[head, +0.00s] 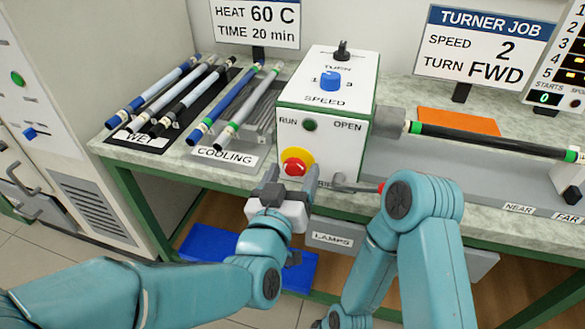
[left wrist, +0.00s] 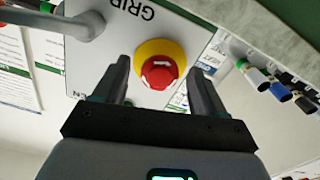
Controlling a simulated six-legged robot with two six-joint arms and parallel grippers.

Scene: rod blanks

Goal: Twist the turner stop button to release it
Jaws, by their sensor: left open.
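The turner stop button (head: 295,167) is a red knob on a yellow round plate, low on the front of the white turner box (head: 318,141). In the left wrist view the red knob (left wrist: 160,72) faces me, with white marks on it. My left gripper (head: 284,178) is just in front of the button, below and close to it. In the left wrist view its two fingers stand apart, one on each side of the knob, with gaps showing. The gripper is open and empty. I cannot tell how near the fingertips are in depth.
A grip lever (head: 350,186) sticks out just right of the button. A black rod with green ends (head: 490,141) runs right from the chuck (head: 388,122). Several rods lie on the wet rack (head: 165,98) and cooling rack (head: 240,105) at left. A blue mat (head: 215,250) lies below.

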